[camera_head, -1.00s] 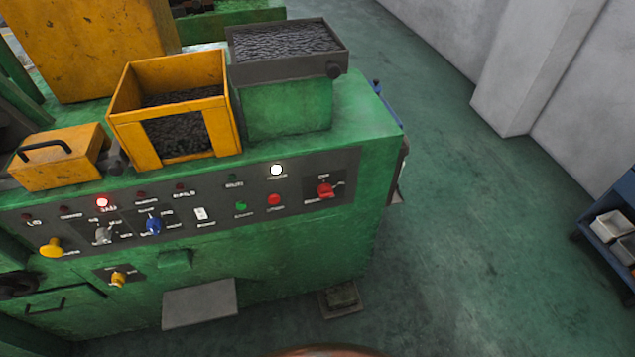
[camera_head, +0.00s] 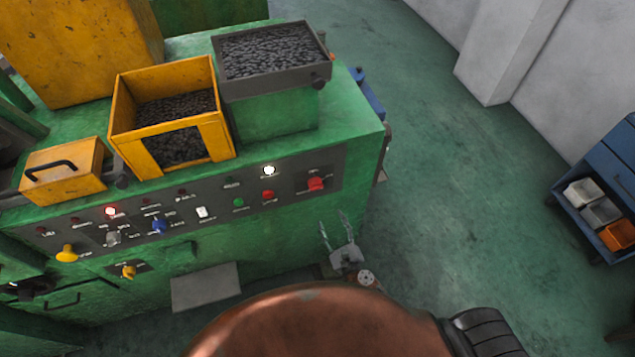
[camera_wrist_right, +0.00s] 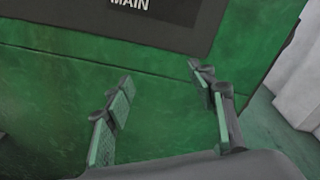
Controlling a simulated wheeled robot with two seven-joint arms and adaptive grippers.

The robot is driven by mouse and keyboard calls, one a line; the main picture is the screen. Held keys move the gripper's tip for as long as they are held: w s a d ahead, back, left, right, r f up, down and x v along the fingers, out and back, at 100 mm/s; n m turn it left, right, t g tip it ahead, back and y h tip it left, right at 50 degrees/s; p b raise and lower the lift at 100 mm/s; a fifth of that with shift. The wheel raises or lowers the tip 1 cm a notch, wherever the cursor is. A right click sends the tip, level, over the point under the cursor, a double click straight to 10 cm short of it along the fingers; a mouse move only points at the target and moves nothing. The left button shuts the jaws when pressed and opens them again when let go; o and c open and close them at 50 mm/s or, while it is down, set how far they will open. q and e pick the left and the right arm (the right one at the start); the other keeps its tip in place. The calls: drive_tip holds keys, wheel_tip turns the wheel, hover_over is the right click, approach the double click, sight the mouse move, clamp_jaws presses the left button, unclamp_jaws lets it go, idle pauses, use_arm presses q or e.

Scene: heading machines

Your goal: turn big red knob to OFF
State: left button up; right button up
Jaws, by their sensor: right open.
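The big red knob (camera_head: 316,184) sits at the right end of the dark control panel (camera_head: 215,200) on the green machine's front. Its setting is too small to read. My right gripper (camera_head: 335,226) is open and empty, below and slightly right of the knob, apart from it. In the right wrist view my open fingers (camera_wrist_right: 165,100) face the green machine wall (camera_wrist_right: 160,65); the lower edge of a dark plate marked "MAIN" (camera_wrist_right: 130,4) shows at the top, and the knob is out of view. My left gripper is not in view.
Near the red knob are a red button (camera_head: 268,195), a green button (camera_head: 238,202) and a lit white lamp (camera_head: 269,170). A blue knob (camera_head: 159,226) is farther left. A grey tray (camera_head: 275,85) and a yellow bin (camera_head: 125,115) stand on top. Open floor lies right.

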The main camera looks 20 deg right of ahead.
sight(316, 187)
wheel_tip(316, 187, up, 11)
drive_tip(key=a+m+t+p, duration=0.1)
drive_tip(key=a+m, duration=0.2)
drive_tip(key=m, duration=0.2)
drive_tip(key=shift+m, duration=0.3)
drive_tip(key=w, duration=0.5)
drive_tip(key=w+p, duration=0.1)
drive_tip(key=w, duration=0.2)
drive_tip(key=shift+w+a+r, duration=0.1)
drive_tip(key=shift+r, duration=0.2)
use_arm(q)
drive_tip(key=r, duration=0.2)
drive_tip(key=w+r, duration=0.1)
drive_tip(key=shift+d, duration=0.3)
use_arm(e)
drive_tip(key=shift+c, duration=0.4)
drive_tip(key=c, duration=1.1)
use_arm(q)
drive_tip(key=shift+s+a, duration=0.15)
